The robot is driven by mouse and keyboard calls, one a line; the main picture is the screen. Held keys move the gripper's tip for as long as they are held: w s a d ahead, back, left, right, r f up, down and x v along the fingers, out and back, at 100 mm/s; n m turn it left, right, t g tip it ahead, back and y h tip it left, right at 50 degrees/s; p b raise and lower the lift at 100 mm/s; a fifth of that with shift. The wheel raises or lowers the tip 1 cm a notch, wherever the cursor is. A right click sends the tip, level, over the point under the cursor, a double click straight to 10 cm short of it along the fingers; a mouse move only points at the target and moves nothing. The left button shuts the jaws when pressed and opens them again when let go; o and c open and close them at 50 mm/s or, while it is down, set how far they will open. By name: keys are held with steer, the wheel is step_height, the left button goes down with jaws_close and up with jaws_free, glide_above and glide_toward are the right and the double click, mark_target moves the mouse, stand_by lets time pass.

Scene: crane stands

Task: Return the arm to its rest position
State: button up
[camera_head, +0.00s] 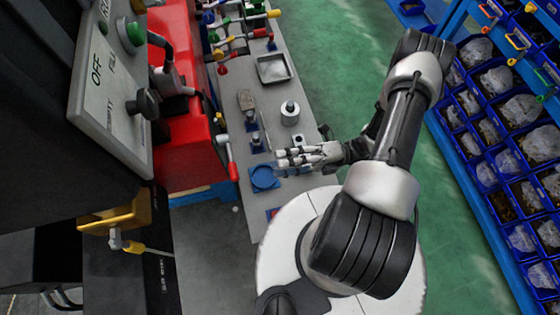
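My arm rises from my round white base, bends at the elbow on the right, and reaches back left over the grey bench. My gripper (281,158) points left, low over the near part of the bench. Its pale fingers lie close together, and I cannot tell whether they are open or shut. I see nothing clearly held between them. A small pale block with a dark top (299,139) shows right behind the fingers.
A white cylinder (290,114), a metal tray (273,68) and several coloured-handled tools stand farther along the bench (298,72). A red machine (190,140) and a grey switch panel (110,90) are at left. Blue bin racks (478,185) line the right. Green floor (340,60) lies between.

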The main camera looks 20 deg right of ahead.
stand_by(0.4)
steer(key=s+r+m+t+h+b, duration=0.1)
steer(key=r+m+h+b, duration=0.3)
steer(key=r+m+h, duration=0.6)
steer(key=s+r+m+t+h+b, duration=0.1)
steer(key=s+r+m+h+b, duration=0.2)
steer(key=r+m+h, duration=0.6)
steer(key=shift+a+r+m+h+b, duration=0.15)
steer(key=shift+r+m+h+b, duration=0.3)
steer(key=shift+m, duration=7.15)
steer(key=shift+s, duration=0.1)
